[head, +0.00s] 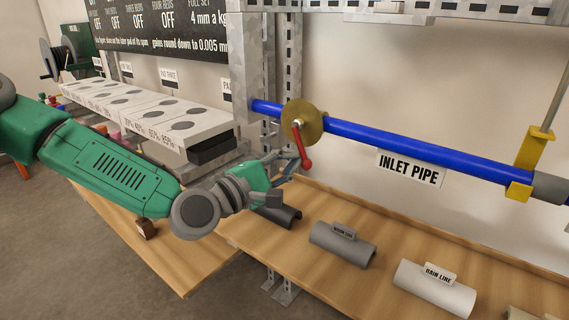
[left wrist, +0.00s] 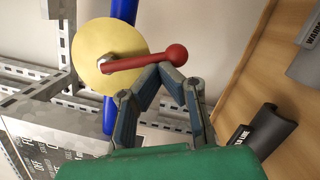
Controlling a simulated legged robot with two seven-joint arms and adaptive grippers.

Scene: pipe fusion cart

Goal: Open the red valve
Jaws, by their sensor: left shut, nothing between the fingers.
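The red valve handle (head: 303,148) hangs down and slightly right from the hub of a round brass-coloured disc (head: 296,118) on the blue inlet pipe (head: 350,135). In the left wrist view the red handle (left wrist: 150,59) lies across the picture, its rounded knob to the right of the disc (left wrist: 95,55). My left gripper (head: 297,164) is beside the lower part of the handle. Its fingertips (left wrist: 160,69) meet in a point right at the handle, with nothing held between them. Whether they touch it, I cannot tell. My right gripper is not in view.
An "INLET PIPE" sign (head: 409,168) hangs below the pipe, and a yellow bracket (head: 530,160) holds it at right. A wooden shelf (head: 300,240) below carries grey and white pipe pieces. A metal post (head: 243,65) stands left of the disc. White labelled boxes (head: 150,110) stand at left.

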